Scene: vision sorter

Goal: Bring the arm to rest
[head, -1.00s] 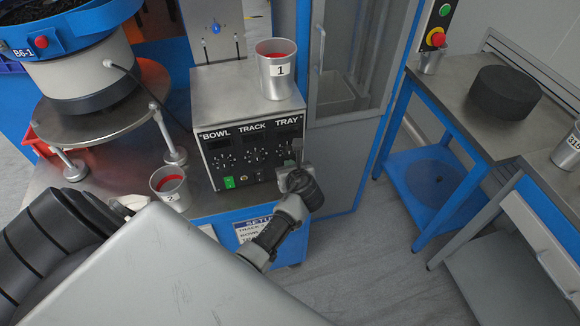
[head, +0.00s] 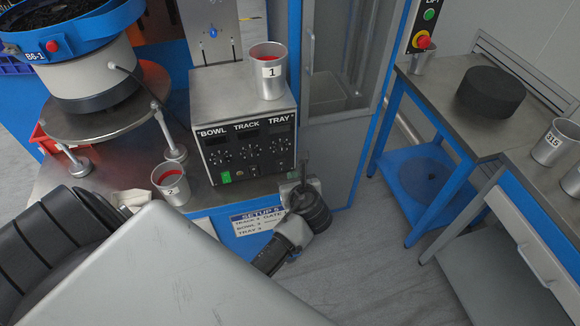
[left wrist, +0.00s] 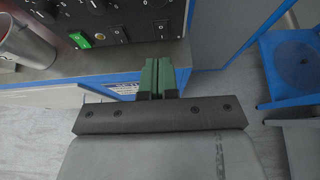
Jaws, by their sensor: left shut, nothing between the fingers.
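My left gripper (head: 303,168) is just in front of the lower right corner of the grey control box (head: 217,100) in the head view. In the left wrist view, its two green fingers (left wrist: 158,78) are together with nothing between them. They point toward the box's knobs and the bench edge, and I cannot tell a clear touch. My right gripper is not in view.
Cup 1 (head: 269,72) stands on the control box. Cup 2 (head: 171,184) stands on the bench to its left, near the bowl feeder (head: 85,70). A black disc (head: 491,92) lies on the right-hand table. Grey floor (head: 370,260) is open between.

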